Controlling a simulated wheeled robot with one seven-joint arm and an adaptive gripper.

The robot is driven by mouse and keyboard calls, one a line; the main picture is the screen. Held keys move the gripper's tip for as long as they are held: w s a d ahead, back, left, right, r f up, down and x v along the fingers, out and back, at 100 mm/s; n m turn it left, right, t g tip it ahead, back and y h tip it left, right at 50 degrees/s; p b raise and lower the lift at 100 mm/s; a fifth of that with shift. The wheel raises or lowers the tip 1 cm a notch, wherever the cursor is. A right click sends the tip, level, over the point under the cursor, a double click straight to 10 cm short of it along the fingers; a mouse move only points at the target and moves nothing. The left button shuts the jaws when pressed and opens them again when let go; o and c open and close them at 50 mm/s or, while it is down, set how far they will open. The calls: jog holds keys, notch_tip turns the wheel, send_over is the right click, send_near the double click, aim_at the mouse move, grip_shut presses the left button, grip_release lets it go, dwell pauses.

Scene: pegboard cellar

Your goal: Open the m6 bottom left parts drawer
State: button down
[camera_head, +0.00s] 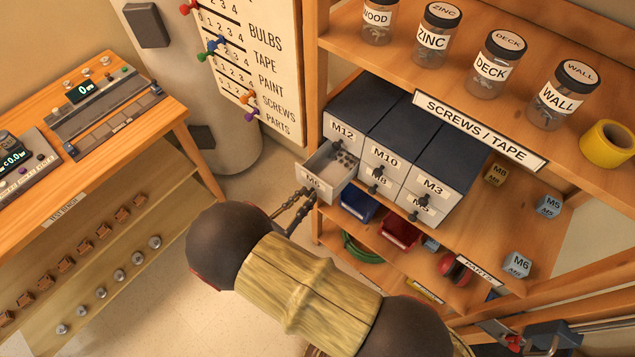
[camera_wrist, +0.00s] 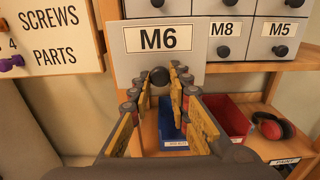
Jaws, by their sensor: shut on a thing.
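The M6 drawer (camera_head: 327,168) is the bottom left one of the parts cabinet (camera_head: 412,128). It is pulled out well beyond its neighbours, and several small parts show inside. In the wrist view its white front (camera_wrist: 190,48) faces me, with the M6 label and a dark round knob (camera_wrist: 159,76) at its lower middle. My gripper (camera_wrist: 162,84) is shut on this knob, one finger on each side. In the head view my gripper (camera_head: 304,202) is at the drawer front, with the knob hidden and my arm across the foreground.
The M8 (camera_wrist: 227,36) and M5 (camera_wrist: 282,37) drawers beside it are closed. A blue bin (camera_head: 357,206) and a red bin (camera_head: 400,234) stand on the shelf below. A workbench (camera_head: 110,120) is at the left, with open floor between.

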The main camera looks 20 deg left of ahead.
jog(key=shift+v, duration=1.5)
jog(key=c, duration=1.7)
grip_release()
notch_tip(320, 180, up, 10)
